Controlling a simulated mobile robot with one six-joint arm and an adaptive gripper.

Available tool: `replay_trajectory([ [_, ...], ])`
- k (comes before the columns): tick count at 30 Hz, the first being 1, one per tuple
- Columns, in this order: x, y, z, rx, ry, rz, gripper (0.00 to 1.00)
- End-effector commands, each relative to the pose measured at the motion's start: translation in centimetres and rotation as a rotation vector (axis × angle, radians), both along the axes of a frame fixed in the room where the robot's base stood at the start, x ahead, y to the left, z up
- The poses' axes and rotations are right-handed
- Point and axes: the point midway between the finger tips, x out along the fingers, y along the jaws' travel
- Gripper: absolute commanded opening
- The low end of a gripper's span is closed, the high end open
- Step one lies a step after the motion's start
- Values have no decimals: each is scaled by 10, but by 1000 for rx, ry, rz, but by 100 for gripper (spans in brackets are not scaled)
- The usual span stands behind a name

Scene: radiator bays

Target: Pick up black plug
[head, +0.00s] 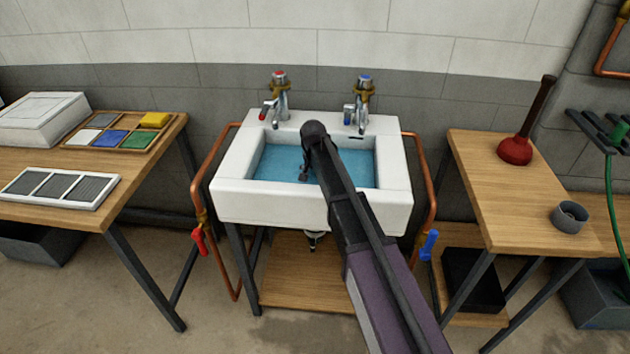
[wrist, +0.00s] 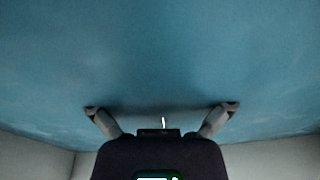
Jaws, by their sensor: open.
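I cannot make out the black plug in either view. The sink (head: 228,205) is white and holds blue water (head: 272,165), which also fills most of the wrist view (wrist: 160,60). My arm reaches over the sink's front rim and hides part of the basin. My gripper (head: 304,176) is over or in the water near the basin's middle; I cannot tell its exact height. In the wrist view my gripper (wrist: 162,108) has its two fingers spread wide, with no object visible between them except a thin bright mark.
Two taps, red-topped (head: 280,95) and blue-topped (head: 364,97), stand behind the basin. Copper pipes with a red valve (head: 199,240) and a blue valve (head: 429,245) flank it. A plunger (head: 516,150) and grey cup (head: 570,217) stand on the right table (head: 485,190).

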Motion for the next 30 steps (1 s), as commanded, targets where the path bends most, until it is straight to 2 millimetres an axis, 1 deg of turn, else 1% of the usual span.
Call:
replay_trajectory([
  [11, 0, 0, 0, 0, 0, 0, 100],
  [12, 0, 0, 0, 0, 0, 0, 88],
  [14, 0, 0, 0, 0, 0, 0, 70],
  [15, 0, 0, 0, 0, 0, 0, 58],
  [17, 0, 0, 0, 0, 0, 0, 41],
  [18, 0, 0, 0, 0, 0, 0, 29],
  [19, 0, 0, 0, 0, 0, 0, 22],
  [30, 0, 0, 1, 0, 0, 0, 22],
])
